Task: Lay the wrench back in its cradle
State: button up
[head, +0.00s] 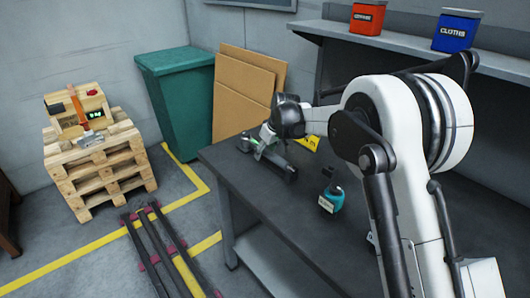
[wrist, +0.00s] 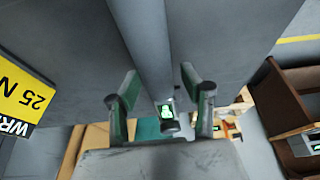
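In the wrist view, a long grey bar with a small lit green display (wrist: 165,111) at its near end, apparently the wrench (wrist: 150,50), runs between my two fingers. My gripper (wrist: 160,85) has green pads, and a gap shows on each side of the bar. In the head view, my gripper (head: 263,141) is low over the far left end of the bench, beside a dark, long low block (head: 280,164), perhaps the cradle. I cannot tell whether the bar rests in it. A yellow wrench label (head: 310,142) stands close by and also shows in the wrist view (wrist: 25,90).
A teal bottle-like object (head: 330,198) stands on the dark bench (head: 265,205), right of my gripper. A small metal cylinder (head: 244,142) is at the left corner. Red (head: 367,18) and blue (head: 457,30) bins sit on the shelf. A pallet stack (head: 95,175) stands left.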

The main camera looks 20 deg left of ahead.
jog(key=v, duration=1.2)
jog(key=shift+s+d+r, duration=0.1)
jog(key=shift+d+r, duration=0.1)
jog(key=shift+d, duration=0.05)
jog(key=s+d+r+m+t+h, duration=0.15)
jog(key=s+d+r, duration=0.3)
jog(key=d, duration=0.45)
jog(key=s+d+r+m, duration=0.25)
jog(key=s+d, duration=0.25)
jog(key=d, duration=0.3)
jog(key=s+d+r+m+t, duration=0.1)
jog(key=s+d+r+m, duration=0.1)
jog(key=s+d+r, duration=0.5)
jog(key=s+d+f+m+t+h, duration=0.1)
jog(key=s+d+f+m, duration=0.2)
jog(key=s+d, duration=0.6)
jog(key=s+d+f+m+t+h, duration=0.1)
jog(key=s+d+f+m, duration=0.1)
jog(key=s+d+f, duration=0.5)
jog(key=s+d, duration=0.3)
jog(key=s, duration=0.3)
jog(key=shift+m, duration=0.4)
